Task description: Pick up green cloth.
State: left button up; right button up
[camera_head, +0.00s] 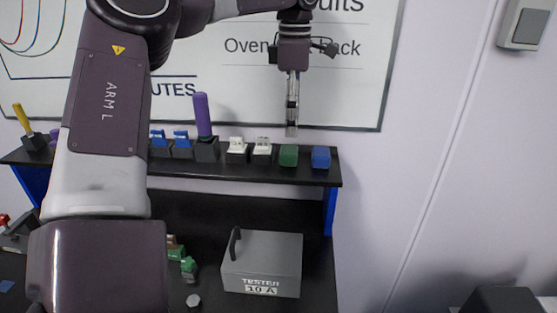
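A small dark green, block-shaped item (288,156) sits on the black shelf near its right end. It is the likeliest green cloth in view, but I cannot make out its texture. My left gripper (291,130) points straight down above it, with a visible gap between. Its fingers show as one narrow grey strip, so I cannot tell whether they are apart. Nothing is seen hanging from them. My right gripper is not in view.
A blue block (321,157) sits right of the green one, and white-topped pieces (262,150) sit left. A purple stick (202,115) stands farther left. A grey tester box (262,258) is below the shelf (220,178). A whiteboard (355,95) is behind.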

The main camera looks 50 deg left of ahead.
pick_arm(q)
jog(key=shift+a+f, duration=0.2)
jog(key=shift+f, duration=0.35)
jog(key=shift+a+f, duration=0.2)
jog(key=shift+a, duration=0.05)
jog(key=shift+a+f, duration=0.25)
jog(key=shift+f, duration=0.65)
jog(key=f, duration=0.1)
jog(key=f+p, duration=0.1)
jog(key=f, duration=0.1)
jog(key=f+p, duration=0.1)
jog(key=f, duration=0.1)
jog(key=shift+a, duration=0.4)
jog(key=shift+a+f, duration=0.1)
jog(key=shift+f, duration=0.2)
jog(key=shift+c, duration=0.7)
jog(key=c, duration=0.9)
jog(key=shift+r, duration=0.5)
notch_tip(320, 180, up, 11)
jog(key=b, duration=0.1)
notch_tip(320, 180, up, 8)
jog(key=p, duration=0.2)
send_over(285, 150)
jog(key=shift+w, duration=0.1)
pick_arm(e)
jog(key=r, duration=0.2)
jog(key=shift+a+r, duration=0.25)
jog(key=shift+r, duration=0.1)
